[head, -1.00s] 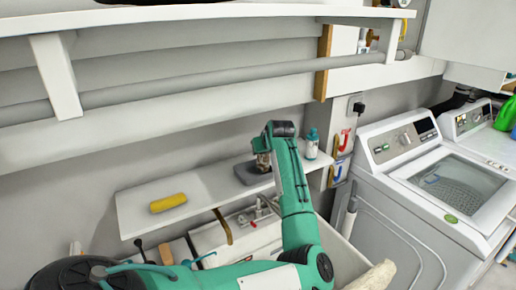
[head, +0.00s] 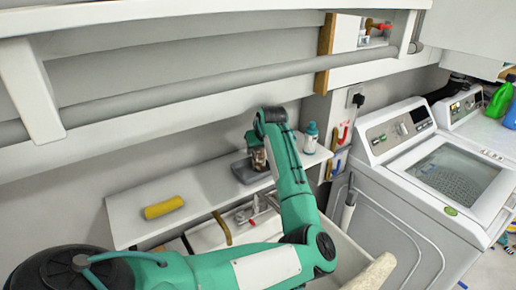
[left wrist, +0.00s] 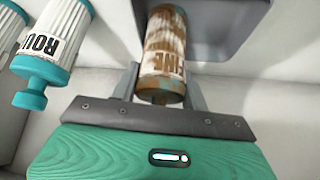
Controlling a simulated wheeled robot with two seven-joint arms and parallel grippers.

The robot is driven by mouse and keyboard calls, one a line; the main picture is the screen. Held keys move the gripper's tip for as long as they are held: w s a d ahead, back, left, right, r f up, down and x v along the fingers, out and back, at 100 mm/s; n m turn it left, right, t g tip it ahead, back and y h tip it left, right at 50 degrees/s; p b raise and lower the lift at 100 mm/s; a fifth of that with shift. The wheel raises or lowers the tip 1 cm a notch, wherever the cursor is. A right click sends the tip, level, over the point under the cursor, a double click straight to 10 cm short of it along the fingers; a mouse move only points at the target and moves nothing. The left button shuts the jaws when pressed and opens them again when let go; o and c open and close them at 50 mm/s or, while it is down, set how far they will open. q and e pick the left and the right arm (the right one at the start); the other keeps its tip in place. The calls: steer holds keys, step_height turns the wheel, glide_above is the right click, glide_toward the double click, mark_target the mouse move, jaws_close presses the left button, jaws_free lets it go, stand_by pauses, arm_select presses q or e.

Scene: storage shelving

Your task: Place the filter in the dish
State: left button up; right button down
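The filter (left wrist: 165,50) is a worn brown-and-white cylinder with "FINE" lettering. In the left wrist view it lies between the two fingers of my left gripper (left wrist: 163,85), which appear closed against its sides. The dark grey dish (left wrist: 235,25) is just beyond and around the filter's far end; whether they touch is unclear. In the head view, my left gripper (head: 258,158) is over the dish (head: 243,173) on the white shelf, with the filter partly hidden by the arm. My right gripper is not in view.
White-and-teal cylinders, one lettered "ROU" (left wrist: 55,40), stand left in the left wrist view. A white-and-teal bottle-like item (head: 311,139) is right of the dish. A yellow roll (head: 164,207) lies left on the shelf (head: 195,195). An upper shelf and rail (head: 200,90) run above.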

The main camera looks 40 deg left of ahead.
arm_select(q)
steer(key=o, duration=0.3)
steer(key=shift+o, duration=0.5)
steer(key=shift+d, duration=0.1)
steer(key=shift+s+d+r, duration=0.1)
steer(key=shift+r, duration=0.25)
steer(key=b+v, duration=0.3)
steer(key=v, duration=0.8)
steer(key=shift+d+r, duration=0.15)
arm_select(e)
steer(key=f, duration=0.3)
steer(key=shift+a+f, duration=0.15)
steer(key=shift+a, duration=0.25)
arm_select(q)
steer(key=shift+s, duration=0.1)
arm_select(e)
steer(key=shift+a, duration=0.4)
